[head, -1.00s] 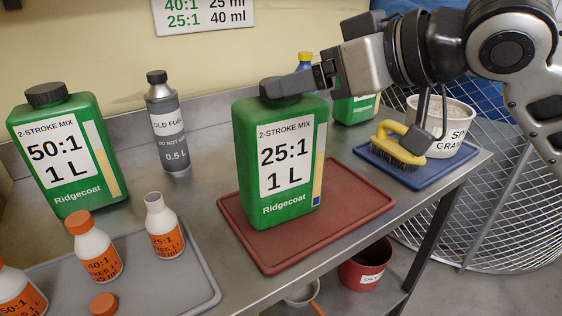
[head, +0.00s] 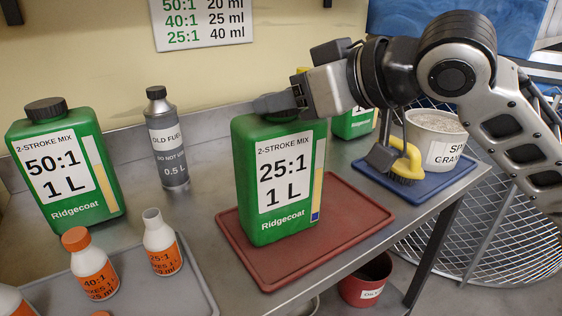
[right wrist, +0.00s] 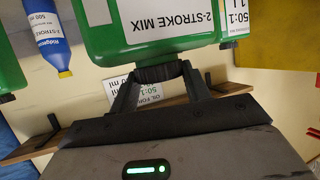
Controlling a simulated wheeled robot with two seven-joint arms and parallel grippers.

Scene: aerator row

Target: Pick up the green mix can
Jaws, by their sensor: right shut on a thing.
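The green mix can (head: 268,235), labelled 25:1 1 L, stands upright on the red tray (head: 350,225). My right gripper (head: 277,103) reaches in from the right, over the can's top. It is shut on the can's black cap, which the fingers mostly hide in the head view. In the right wrist view the cap (right wrist: 158,73) sits between the two fingers, with the green body (right wrist: 190,50) beyond it. No gap shows between the can's base and the tray. Another green can (head: 105,150), labelled 50:1, stands at the left. My left gripper is not in view.
A grey fuel bottle (head: 168,140) stands behind. Small orange-labelled bottles (head: 163,243) stand on a grey tray (head: 205,295) at front left. Behind my right gripper are a third green can (head: 352,125), a yellow brush (head: 408,158) and a white tub (head: 438,150) on a blue tray (head: 440,183).

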